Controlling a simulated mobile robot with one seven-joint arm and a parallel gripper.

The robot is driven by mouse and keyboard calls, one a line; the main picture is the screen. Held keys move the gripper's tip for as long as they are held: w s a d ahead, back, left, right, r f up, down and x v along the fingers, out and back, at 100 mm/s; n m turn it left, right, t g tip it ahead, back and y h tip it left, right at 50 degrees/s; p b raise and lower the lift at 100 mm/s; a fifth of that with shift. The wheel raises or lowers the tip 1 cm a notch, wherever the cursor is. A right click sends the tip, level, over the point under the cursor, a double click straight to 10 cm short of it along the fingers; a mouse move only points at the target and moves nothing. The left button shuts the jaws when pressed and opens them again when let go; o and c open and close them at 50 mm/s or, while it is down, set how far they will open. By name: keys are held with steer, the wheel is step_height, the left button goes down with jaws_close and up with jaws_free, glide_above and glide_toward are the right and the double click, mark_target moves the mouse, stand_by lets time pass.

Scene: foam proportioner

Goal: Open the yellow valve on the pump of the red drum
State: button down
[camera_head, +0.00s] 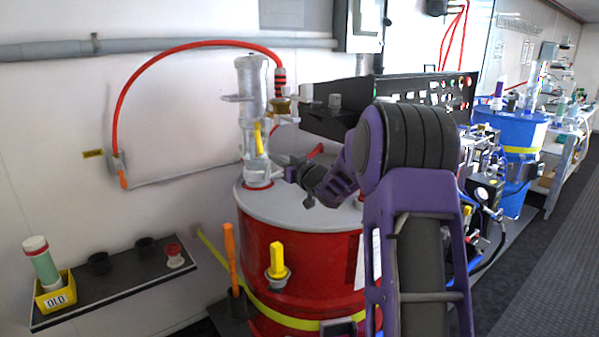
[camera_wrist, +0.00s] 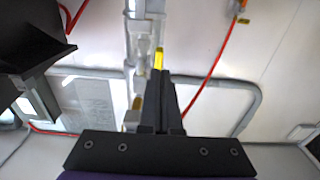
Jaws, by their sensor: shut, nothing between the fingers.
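The red drum (camera_head: 268,235) stands in the middle of the head view with a grey-white lid. A clear and silver pump (camera_head: 252,95) rises from the lid; it also shows in the wrist view (camera_wrist: 140,30). The yellow valve (camera_head: 258,138) is a narrow, nearly upright lever low on the pump. In the wrist view the yellow valve (camera_wrist: 158,58) shows just beyond my fingertips. My gripper (camera_head: 278,159) is just right of the pump, over the lid. In the wrist view my gripper (camera_wrist: 160,78) is shut and empty. I cannot tell whether it touches the valve.
A red hose (camera_head: 150,62) arches from the pump to the wall. A second yellow handle (camera_head: 277,262) is on the drum's side, beside an orange handle (camera_head: 230,258). A black shelf (camera_head: 120,285) is at left. A black perforated panel (camera_head: 320,110) stands behind my arm.

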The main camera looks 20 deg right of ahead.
steer(key=v, duration=1.2)
steer(key=shift+s, duration=0.1)
